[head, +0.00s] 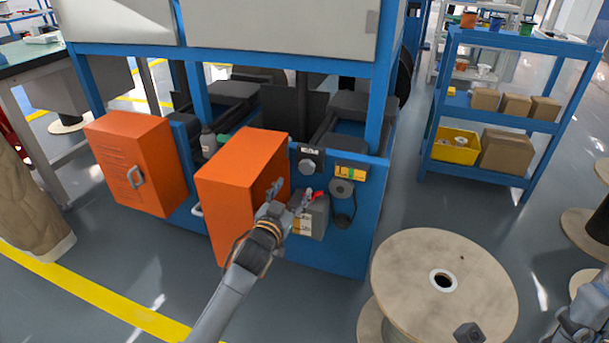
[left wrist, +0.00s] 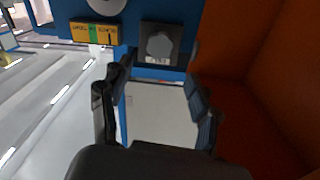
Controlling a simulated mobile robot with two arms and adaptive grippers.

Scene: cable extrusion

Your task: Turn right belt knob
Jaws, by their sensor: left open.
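A grey round knob (head: 307,167) sits on a dark, white-labelled plate on the blue machine frame, right of an orange cabinet. In the left wrist view the knob (left wrist: 160,45) shows at the top, beyond the fingertips and roughly between them. My left gripper (head: 287,197) is open and empty, below and left of the knob in the head view, in front of the orange cabinet's right edge. It also shows in the left wrist view (left wrist: 158,66). A gap between fingers and knob is seen there. My right gripper (head: 588,322) is only partly in view at the lower right.
Orange cabinets (head: 250,165) stand left of the knob. A grey box (head: 311,217) with a red lever is below it. A yellow label (head: 350,173) and a dark round disc (head: 341,187) are to its right. A wooden spool (head: 420,270) stands at the front right.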

